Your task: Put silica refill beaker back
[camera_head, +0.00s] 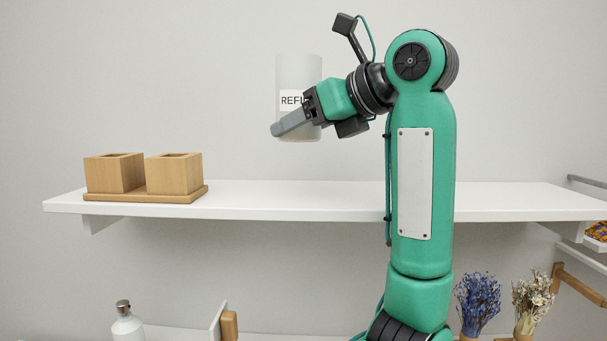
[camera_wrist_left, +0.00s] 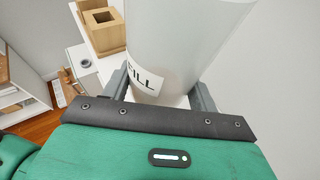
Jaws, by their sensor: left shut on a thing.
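The silica refill beaker (camera_head: 298,72) is a pale, translucent cylinder with a white label reading "REFI…", partly covered by my gripper. My left gripper (camera_head: 292,124) is shut on its lower part and holds it upright in the air above the white shelf (camera_head: 300,199). In the left wrist view the beaker (camera_wrist_left: 180,40) stands between the two fingers of the left gripper (camera_wrist_left: 160,95), its label showing "ILL". A wooden tray (camera_head: 150,196) with two square, open-topped wooden boxes (camera_head: 114,173) sits on the shelf to the left. My right gripper is not in view.
The shelf is bare right of the wooden tray. Below it stand a white bottle (camera_head: 127,326), blue dried flowers (camera_head: 477,300) and pale dried flowers (camera_head: 532,296). A rail (camera_head: 587,182) and a colourful item (camera_head: 597,232) are at the right edge.

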